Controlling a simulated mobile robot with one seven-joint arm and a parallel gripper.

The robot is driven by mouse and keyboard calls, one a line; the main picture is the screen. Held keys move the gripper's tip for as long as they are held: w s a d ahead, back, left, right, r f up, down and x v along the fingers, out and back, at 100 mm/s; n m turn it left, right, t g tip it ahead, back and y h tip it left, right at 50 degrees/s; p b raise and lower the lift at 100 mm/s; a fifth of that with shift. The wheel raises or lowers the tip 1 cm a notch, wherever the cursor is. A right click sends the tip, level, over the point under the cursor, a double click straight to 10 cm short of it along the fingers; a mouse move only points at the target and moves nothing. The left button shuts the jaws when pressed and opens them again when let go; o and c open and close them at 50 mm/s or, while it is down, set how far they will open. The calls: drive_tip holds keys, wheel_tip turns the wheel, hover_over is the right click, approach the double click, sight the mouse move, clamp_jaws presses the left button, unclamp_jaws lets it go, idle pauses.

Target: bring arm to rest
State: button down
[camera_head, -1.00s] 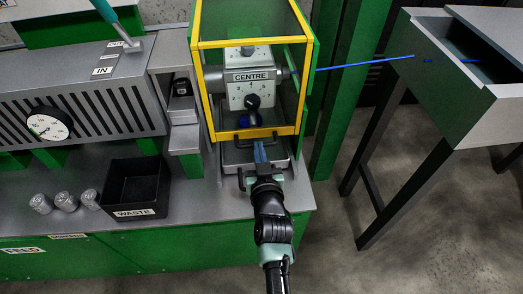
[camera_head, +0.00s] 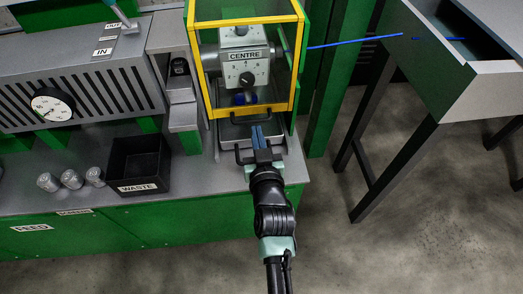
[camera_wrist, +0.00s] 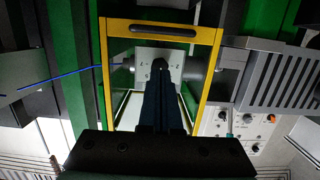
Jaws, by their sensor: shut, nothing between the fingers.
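My gripper (camera_head: 258,137) is in front of the yellow-framed machine, just below the lower edge of its guard (camera_head: 250,111). Its two blue-grey fingers are together with nothing between them. In the wrist view my gripper (camera_wrist: 162,92) points at the yellow frame (camera_wrist: 104,75) and covers part of the machine inside. The grey block labelled CENTRE (camera_head: 242,65) stands behind the guard, with a dark round knob (camera_head: 247,80) on its face. A blue cable (camera_head: 350,43) runs from the machine's right side to the grey trough at the right; it also shows in the wrist view (camera_wrist: 65,77).
A black WASTE bin (camera_head: 140,166) and several grey cylinders (camera_head: 72,179) stand on the bench to the left. A slatted grey unit (camera_head: 75,85) with a dial is behind them. The trough table (camera_head: 455,95) is at the right. Open floor lies between it and the bench.

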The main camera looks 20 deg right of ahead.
drive_tip(key=v, duration=0.5)
drive_tip(key=shift+s+a+r, duration=0.1)
drive_tip(key=shift+s, duration=0.3)
drive_tip(key=w+a+r+n+t+y, duration=0.1)
drive_tip(key=w+a+r+t, duration=0.1)
drive_tip(key=r, duration=0.7)
drive_tip(key=w+a+r+t, duration=0.2)
drive_tip(key=r, duration=0.7)
drive_tip(key=w+a+r+n+t+y, duration=0.1)
drive_tip(key=w+a+r, duration=0.15)
drive_tip(key=r, duration=0.65)
drive_tip(key=s+a+r+t+y, duration=0.1)
drive_tip(key=s+a+r+t, duration=0.3)
drive_tip(key=r, duration=0.6)
drive_tip(key=s+a+r+n+t+y, duration=0.1)
drive_tip(key=s+a+r, duration=0.1)
drive_tip(key=s+r, duration=0.6)
drive_tip(key=s+a+r+t, duration=0.2)
drive_tip(key=s+a+r, duration=0.1)
drive_tip(key=r, duration=0.9)
wheel_tip(320, 180, up, 11)
drive_tip(key=w+p, duration=0.1)
drive_tip(key=p, duration=1.1)
drive_tip(key=shift+d+p, duration=0.2)
drive_tip(key=shift+p, duration=0.1)
drive_tip(key=shift+w+f, duration=0.1)
